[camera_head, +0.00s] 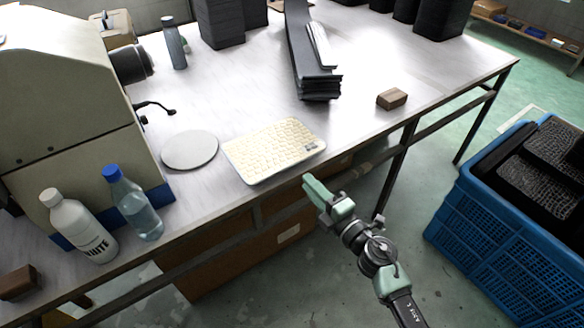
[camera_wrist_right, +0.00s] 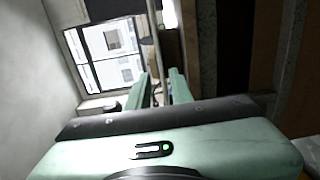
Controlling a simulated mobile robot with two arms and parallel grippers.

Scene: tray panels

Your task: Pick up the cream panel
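The cream panel (camera_head: 274,150) is a flat, textured rectangle with a pale rim and a small grey patch near its right end. It lies flat at the front edge of the grey metal table (camera_head: 232,88). My right gripper (camera_head: 322,192) is green and sits just off the table edge, in front and to the right of the panel, not touching it. In the right wrist view the two green fingers (camera_wrist_right: 162,82) stand apart with nothing between them, and the panel does not show there. My left gripper is not in view.
A round grey disc (camera_head: 190,150) lies left of the panel. A white bottle (camera_head: 78,226) and a blue-capped bottle (camera_head: 136,204) stand further left. A brown block (camera_head: 391,99) and stacked dark panels (camera_head: 316,82) are behind. A blue crate (camera_head: 490,235) stands right.

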